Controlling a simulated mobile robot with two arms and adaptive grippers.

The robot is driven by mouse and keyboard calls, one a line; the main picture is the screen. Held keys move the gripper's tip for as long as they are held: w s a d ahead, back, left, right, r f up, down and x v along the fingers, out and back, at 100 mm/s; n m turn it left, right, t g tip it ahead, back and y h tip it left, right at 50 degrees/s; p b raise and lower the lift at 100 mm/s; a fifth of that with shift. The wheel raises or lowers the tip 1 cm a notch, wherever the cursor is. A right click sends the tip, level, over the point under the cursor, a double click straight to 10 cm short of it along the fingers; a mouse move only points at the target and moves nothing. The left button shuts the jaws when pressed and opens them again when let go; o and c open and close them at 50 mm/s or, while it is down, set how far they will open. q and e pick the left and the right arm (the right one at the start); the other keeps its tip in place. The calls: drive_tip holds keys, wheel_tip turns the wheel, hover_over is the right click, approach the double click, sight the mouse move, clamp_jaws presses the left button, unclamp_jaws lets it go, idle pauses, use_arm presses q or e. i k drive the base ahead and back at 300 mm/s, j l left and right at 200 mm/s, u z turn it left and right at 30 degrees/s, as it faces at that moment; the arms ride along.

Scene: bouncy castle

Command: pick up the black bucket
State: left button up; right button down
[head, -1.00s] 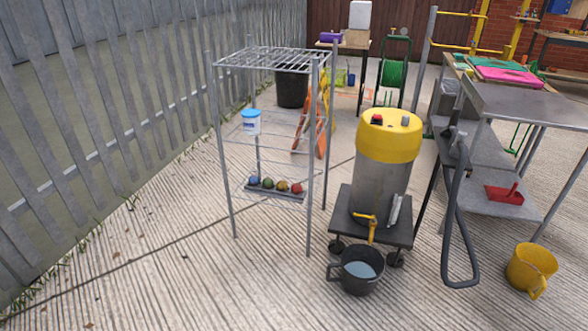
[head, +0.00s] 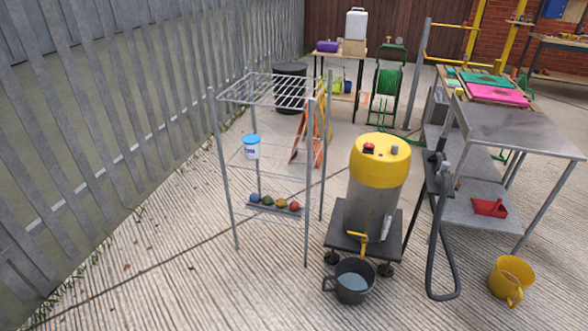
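A black bucket (head: 352,284) stands upright on the concrete in the head view, below the tap of a yellow-topped steel tank. It has a handle on its left side and holds what looks like pale bluish water. A larger dark bin (head: 289,88) stands far back behind the wire rack and is partly hidden by it. Neither of my grippers shows in the head view.
The tank (head: 372,205) sits on a wheeled trolley (head: 342,240) right behind the bucket. A wire rack (head: 236,190) stands to the left, a metal table (head: 520,128) to the right. A yellow bucket (head: 511,281) is at lower right. The front-left floor is clear.

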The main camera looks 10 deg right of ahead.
sight(354, 277)
drive_tip(key=z, duration=1)
